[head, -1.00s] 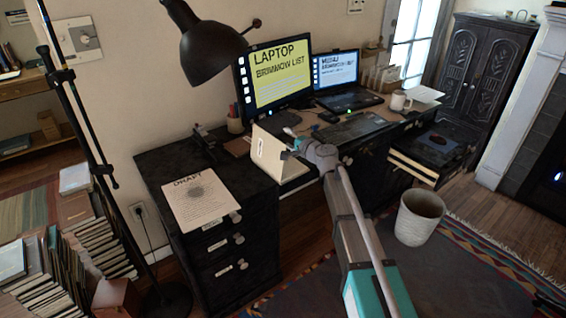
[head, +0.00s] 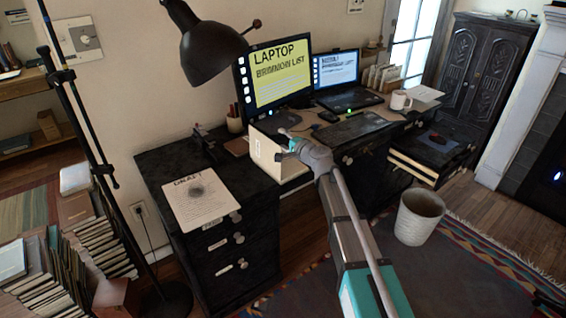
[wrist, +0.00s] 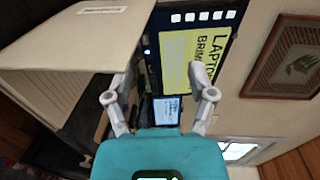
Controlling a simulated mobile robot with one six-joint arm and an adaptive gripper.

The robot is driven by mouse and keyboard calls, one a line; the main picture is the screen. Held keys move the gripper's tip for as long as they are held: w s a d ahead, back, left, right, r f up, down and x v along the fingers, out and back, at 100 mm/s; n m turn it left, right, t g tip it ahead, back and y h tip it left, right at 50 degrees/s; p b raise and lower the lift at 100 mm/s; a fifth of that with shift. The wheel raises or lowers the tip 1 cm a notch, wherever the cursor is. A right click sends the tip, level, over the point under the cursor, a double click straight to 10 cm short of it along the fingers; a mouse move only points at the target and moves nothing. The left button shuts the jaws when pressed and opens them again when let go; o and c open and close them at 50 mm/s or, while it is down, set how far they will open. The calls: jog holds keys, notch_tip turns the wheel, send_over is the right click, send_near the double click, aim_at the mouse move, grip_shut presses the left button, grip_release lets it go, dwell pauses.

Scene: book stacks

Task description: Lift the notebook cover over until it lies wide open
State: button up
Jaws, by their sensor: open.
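The notebook's cream cover (head: 264,152) stands raised, steeply tilted, on the desk's front part in the head view. A pale page area (head: 291,170) lies below it. In the wrist view the cover (wrist: 92,38) fills the upper left, with a white label near its top. My gripper (head: 287,143) is at the cover's right side in the head view. In the wrist view my gripper (wrist: 160,85) has its fingers spread, with nothing between them. Its left finger is close to the cover's edge; I cannot tell whether they touch. The notebook's lower part is partly hidden.
A monitor (head: 280,72) and a laptop (head: 345,98) stand behind the notebook. A pen cup (head: 235,124) is at its back left, and a draft sheet (head: 201,198) lies on the desk to the left. A black lamp (head: 205,45) hangs above.

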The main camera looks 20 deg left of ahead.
dwell(0.4)
jog(key=shift+s+a, duration=0.7)
jog(key=shift+s, duration=0.25)
dwell(0.8)
jog(key=s+d+r+p, duration=0.3)
jog(key=d+r+p, duration=0.1)
jog(key=r+p, duration=0.1)
jog(key=shift+r+p, duration=0.3)
dwell(0.5)
dwell(1.0)
jog(key=shift+d, duration=0.1)
